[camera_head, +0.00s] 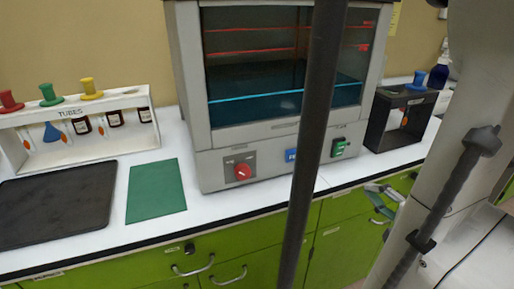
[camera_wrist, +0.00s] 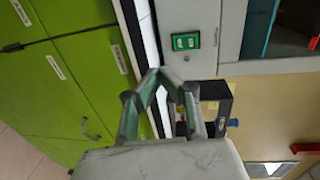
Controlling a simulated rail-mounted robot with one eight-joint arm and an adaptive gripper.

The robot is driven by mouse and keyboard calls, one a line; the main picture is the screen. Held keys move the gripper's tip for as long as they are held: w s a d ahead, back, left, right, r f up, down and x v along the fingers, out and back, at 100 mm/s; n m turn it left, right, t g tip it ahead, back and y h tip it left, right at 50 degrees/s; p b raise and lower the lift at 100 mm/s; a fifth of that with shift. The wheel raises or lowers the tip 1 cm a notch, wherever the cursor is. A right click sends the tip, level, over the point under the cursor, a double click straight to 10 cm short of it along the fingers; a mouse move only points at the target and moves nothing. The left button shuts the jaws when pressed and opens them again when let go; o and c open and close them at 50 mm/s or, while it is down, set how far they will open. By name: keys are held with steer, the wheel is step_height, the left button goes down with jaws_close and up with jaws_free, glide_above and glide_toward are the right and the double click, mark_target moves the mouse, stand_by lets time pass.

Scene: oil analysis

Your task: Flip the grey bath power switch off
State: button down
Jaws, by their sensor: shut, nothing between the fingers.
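The grey bath (camera_head: 262,135) is a glass-front unit on the white counter. Its power switch (camera_head: 339,147) is a green rocker at the right of its lower front panel. The switch also shows in the wrist view (camera_wrist: 186,41), turned sideways above the fingertips. Its exact rocker position is too small to tell. My gripper (camera_head: 374,189) is in front of the counter edge, below and to the right of the switch and apart from it. In the wrist view my gripper's fingertips (camera_wrist: 160,73) meet, with nothing between them.
A black rack (camera_head: 377,125) stands right of the bath. A green mat (camera_head: 155,192), a dark tray (camera_head: 55,207) and a white tube rack (camera_head: 101,151) lie left. Green drawers (camera_head: 235,250) are below.

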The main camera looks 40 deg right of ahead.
steer(key=shift+s+a+f, duration=0.15)
steer(key=shift+s+a, duration=0.1)
steer(key=shift+s, duration=0.45)
